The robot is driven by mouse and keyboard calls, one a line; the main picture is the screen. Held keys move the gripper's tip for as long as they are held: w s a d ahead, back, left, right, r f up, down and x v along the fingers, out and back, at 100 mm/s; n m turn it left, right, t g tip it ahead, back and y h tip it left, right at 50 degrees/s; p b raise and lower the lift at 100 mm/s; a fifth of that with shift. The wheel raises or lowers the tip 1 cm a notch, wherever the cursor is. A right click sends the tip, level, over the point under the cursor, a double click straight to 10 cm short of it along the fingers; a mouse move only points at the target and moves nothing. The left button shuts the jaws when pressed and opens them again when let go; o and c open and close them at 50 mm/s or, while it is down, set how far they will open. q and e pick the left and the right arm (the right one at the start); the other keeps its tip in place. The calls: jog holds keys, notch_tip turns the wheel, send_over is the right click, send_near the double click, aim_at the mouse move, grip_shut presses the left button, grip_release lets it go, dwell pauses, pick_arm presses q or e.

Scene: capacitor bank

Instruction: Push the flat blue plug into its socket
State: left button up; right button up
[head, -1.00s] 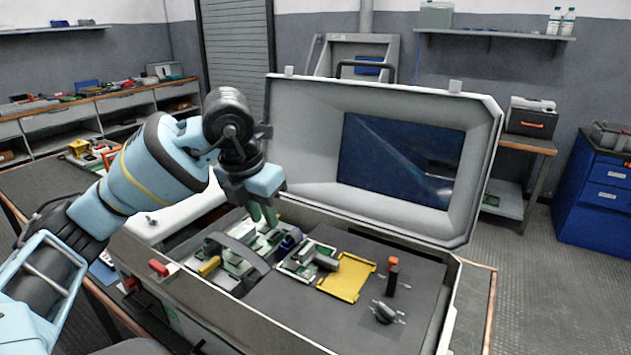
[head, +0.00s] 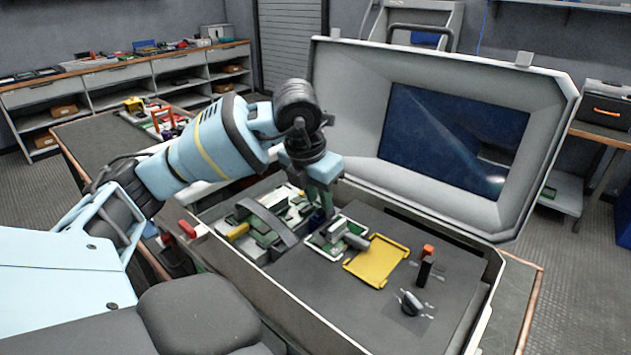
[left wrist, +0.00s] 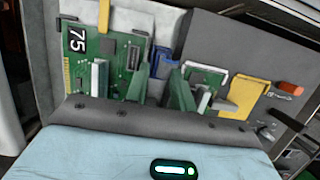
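The blue plug (head: 317,218) sits at the right edge of the green board area inside the open case. It also shows in the left wrist view (left wrist: 160,61), beyond and between my fingertips. My left gripper (head: 322,204) points down just above the plug and partly hides it. In the left wrist view its two green fingers (left wrist: 157,80) stand apart with a gap between them. I cannot tell whether they touch the plug. The socket cannot be made out apart from the plug. My right gripper is not in view.
A green board marked 75 (left wrist: 95,60) lies left of the plug, near a grey curved handle (head: 268,221). A small framed board (head: 335,240), a yellow plate (head: 378,262) and an orange-topped black part (head: 426,264) lie to the right. The raised lid (head: 355,70) stands behind.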

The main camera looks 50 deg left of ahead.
aim_at(322, 212)
pick_arm(q)
jog(key=shift+x, duration=1.1)
grip_shut()
